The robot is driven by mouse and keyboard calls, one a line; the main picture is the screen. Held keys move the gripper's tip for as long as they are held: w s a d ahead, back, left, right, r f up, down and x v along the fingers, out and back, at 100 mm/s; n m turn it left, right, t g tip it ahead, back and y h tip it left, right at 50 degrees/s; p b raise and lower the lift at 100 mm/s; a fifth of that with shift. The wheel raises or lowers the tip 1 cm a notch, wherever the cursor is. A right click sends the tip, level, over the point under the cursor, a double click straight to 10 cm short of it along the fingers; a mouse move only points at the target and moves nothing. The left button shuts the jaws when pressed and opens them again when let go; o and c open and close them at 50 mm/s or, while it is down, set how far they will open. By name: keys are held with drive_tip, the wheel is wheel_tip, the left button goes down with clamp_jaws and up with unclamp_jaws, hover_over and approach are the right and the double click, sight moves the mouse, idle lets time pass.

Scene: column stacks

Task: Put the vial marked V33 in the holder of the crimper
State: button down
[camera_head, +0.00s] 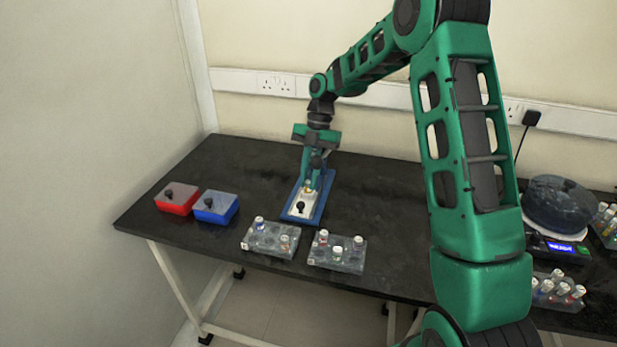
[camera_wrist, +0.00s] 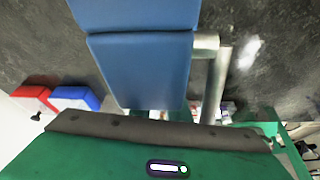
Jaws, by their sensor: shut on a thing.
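The crimper (camera_head: 323,206) is a blue-edged base with a white top plate and a black knob, on the dark bench. My gripper (camera_head: 311,184) points down over it. It is shut on a small vial (camera_head: 308,187) with a yellowish cap, low above the plate. Its label cannot be read, and I cannot tell if it touches the holder. In the wrist view the crimper's large blue part (camera_wrist: 140,65) and metal rods (camera_wrist: 214,80) fill the middle. The fingertips and vial are hidden there behind my gripper's body.
Two clear racks with several capped vials, a left one (camera_head: 268,241) and a right one (camera_head: 337,255), stand in front of the crimper. A red box (camera_head: 176,199) and a blue box (camera_head: 215,207) stand at left. A device with a round dark lid (camera_head: 560,203) and more vials are at right.

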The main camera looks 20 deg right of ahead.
drive_tip(key=c, duration=1.6)
unclamp_jaws()
drive_tip(key=shift+d, duration=0.1)
drive_tip(key=shift+c, duration=1.2)
drive_tip(key=shift+o, duration=0.6)
drive_tip(key=shift+s, duration=0.1)
drive_tip(key=shift+o, duration=0.7)
drive_tip(key=shift+r, duration=3.05)
